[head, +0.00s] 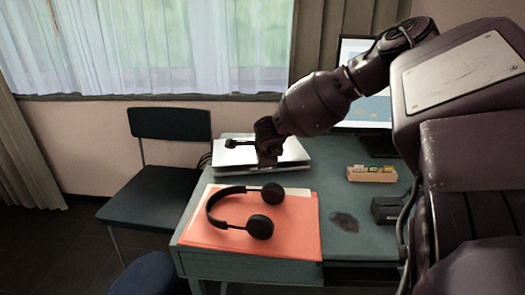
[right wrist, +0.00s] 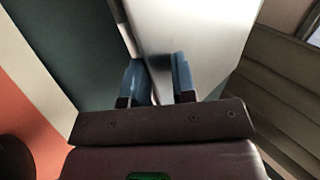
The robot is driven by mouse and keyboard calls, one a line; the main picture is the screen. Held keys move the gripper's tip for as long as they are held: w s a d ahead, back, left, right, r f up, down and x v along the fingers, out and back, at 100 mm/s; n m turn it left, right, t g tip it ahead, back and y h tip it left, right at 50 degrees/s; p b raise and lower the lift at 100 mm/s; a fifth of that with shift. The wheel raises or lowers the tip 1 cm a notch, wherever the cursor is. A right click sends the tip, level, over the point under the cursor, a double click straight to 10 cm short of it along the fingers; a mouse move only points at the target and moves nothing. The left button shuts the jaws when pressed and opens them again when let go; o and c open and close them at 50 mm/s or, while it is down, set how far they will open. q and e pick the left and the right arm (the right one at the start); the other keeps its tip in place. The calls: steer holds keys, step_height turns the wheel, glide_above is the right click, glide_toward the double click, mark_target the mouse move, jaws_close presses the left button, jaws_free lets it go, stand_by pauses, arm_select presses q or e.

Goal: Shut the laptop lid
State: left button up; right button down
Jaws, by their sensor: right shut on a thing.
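The silver laptop (head: 288,155) is on the green desk, behind the orange folder. Its pale lid panel also fills the upper middle of the right wrist view (right wrist: 205,35). My right gripper (head: 254,150) reaches over the laptop from the right and covers part of it. In the right wrist view, its two blue fingertips (right wrist: 159,77) are shut on the laptop, at the panel's edge. The lid's angle is hard to tell from these views. My left gripper is not in view.
Black headphones (head: 260,226) lie on an orange folder (head: 300,238) at the desk's (head: 335,185) front. A small box (head: 371,174), a dark device (head: 388,210) and a monitor (head: 362,112) are to the right. A dark chair (head: 155,190) stands left of the desk.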

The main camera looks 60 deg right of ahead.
steer(key=shift+d+f, duration=0.1)
steer(key=shift+f, duration=0.05)
stand_by(0.3)
steer(key=c, duration=1.3)
jaws_free()
steer(key=shift+c, duration=0.2)
steer(key=shift+o, duration=0.3)
steer(key=shift+w+f, duration=0.1)
